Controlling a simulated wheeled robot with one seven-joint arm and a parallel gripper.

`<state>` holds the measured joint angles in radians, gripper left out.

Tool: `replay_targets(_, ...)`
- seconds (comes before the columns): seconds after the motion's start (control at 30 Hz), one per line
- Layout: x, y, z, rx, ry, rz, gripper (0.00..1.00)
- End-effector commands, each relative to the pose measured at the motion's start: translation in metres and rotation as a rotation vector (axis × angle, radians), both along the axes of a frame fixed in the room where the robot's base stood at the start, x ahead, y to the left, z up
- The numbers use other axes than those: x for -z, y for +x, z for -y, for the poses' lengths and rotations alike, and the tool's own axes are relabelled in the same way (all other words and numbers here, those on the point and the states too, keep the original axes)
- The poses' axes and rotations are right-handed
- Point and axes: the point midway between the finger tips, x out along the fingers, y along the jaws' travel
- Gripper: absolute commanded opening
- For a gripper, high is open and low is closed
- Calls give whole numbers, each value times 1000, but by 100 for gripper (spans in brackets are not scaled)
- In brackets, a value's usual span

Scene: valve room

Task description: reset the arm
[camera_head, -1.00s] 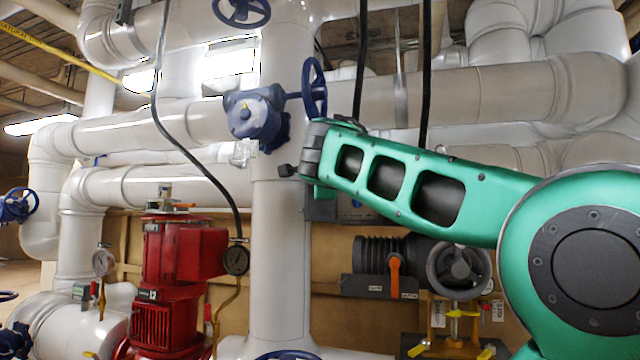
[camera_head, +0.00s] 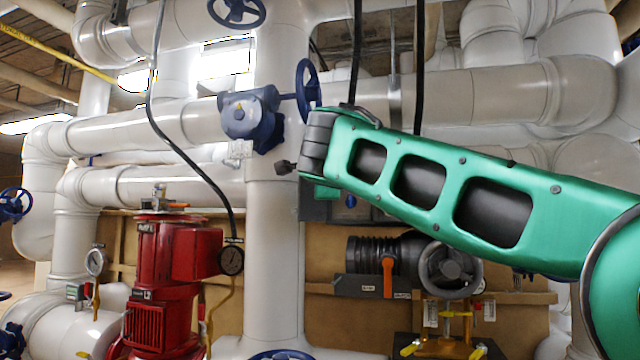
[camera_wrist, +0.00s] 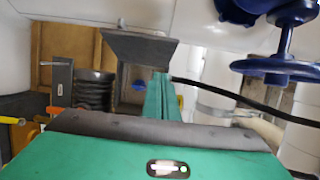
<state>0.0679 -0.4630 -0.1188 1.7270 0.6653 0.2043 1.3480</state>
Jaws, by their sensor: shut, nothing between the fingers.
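My gripper (camera_wrist: 161,84) shows in the wrist view as two narrow green fingers side by side, shut and with nothing between them. Its green body with a dark edge and a small light fills the bottom. In the head view my green arm link crosses the right half, with its dark end in front of the big vertical pipe (camera_head: 272,240). I cannot make out the gripper there.
A blue valve (camera_head: 250,118) with a handwheel (camera_head: 307,90) is close to the arm's end; the handwheel also shows in the wrist view (camera_wrist: 283,66). A red pump (camera_head: 165,265) stands lower left. Black cables hang nearby.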

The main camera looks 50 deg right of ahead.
Motion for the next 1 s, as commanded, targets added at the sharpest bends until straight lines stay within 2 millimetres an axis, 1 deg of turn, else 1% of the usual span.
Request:
replay_targets(0.03, -2, -6, -10, 0, -2, 6, 0)
replay_targets(0.1, -2, -11, -23, -1, -1, 6, 0)
replay_targets(0.2, -2, -16, -36, -1, 0, 4, 0)
replay_targets(0.3, -2, -20, -45, -1, 1, 5, 0)
replay_targets(0.47, -2, -23, -52, 0, -1, 5, 0)
replay_targets(0.67, -2, -24, -52, 2, 0, 4, 0)
replay_targets(0.73, 2, -23, -51, 0, -2, -9, 0)
replay_targets(0.77, 6, -21, -51, -2, -4, -25, 0)
replay_targets(0.87, 35, -13, -48, -20, -17, -130, 0)
replay_targets(0.97, 88, -2, -47, -65, -40, -317, 0)
replay_targets(1.0, 114, 1, -48, -91, -51, -405, 0)
